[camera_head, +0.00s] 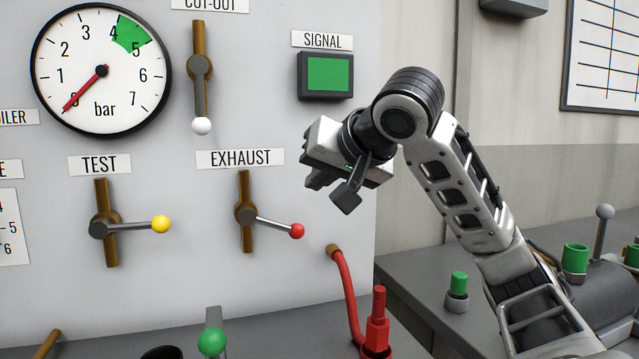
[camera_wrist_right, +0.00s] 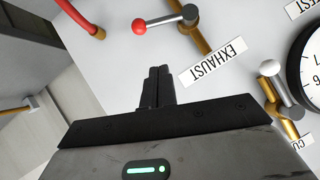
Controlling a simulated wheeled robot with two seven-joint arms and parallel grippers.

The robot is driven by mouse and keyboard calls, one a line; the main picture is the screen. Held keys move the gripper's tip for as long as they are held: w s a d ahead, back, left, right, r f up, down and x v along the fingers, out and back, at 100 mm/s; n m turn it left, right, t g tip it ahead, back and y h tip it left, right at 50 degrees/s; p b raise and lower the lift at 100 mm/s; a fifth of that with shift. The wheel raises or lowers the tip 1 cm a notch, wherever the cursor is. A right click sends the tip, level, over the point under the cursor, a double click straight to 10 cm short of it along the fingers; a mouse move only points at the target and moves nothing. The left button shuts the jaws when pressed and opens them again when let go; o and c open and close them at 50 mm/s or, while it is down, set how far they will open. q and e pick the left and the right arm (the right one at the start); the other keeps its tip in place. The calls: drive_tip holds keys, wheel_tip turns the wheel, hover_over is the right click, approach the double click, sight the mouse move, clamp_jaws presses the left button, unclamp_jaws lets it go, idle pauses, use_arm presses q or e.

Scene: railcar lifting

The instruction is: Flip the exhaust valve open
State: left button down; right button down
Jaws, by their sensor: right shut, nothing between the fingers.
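The exhaust valve is on the panel under the EXHAUST label (camera_head: 241,158). Its grey lever with a red ball (camera_head: 297,230) points right and slightly down, across the upright brass pipe (camera_head: 245,212). In the right wrist view the red ball (camera_wrist_right: 139,27) is at the top, and the EXHAUST label (camera_wrist_right: 217,62) lies below the lever. My right gripper (camera_head: 328,192) is up and to the right of the red ball, apart from it. In the wrist view its fingers (camera_wrist_right: 157,88) are together and empty. My left gripper is not in view.
The TEST valve's yellow-ball lever (camera_head: 160,224) is to the left. The cut-out lever with a white ball (camera_head: 202,125) hangs down above. A red hose (camera_head: 346,285) runs down below right. A green SIGNAL screen (camera_head: 328,74) sits above my right gripper.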

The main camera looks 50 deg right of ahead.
sight(273, 225)
use_arm(q)
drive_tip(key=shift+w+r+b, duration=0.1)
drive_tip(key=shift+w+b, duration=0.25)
drive_tip(key=shift+b, duration=0.15)
use_arm(e)
drive_tip(key=w+f, duration=0.7)
drive_tip(key=shift+d, duration=0.25)
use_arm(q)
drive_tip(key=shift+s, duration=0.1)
use_arm(e)
drive_tip(key=shift+w, duration=0.1)
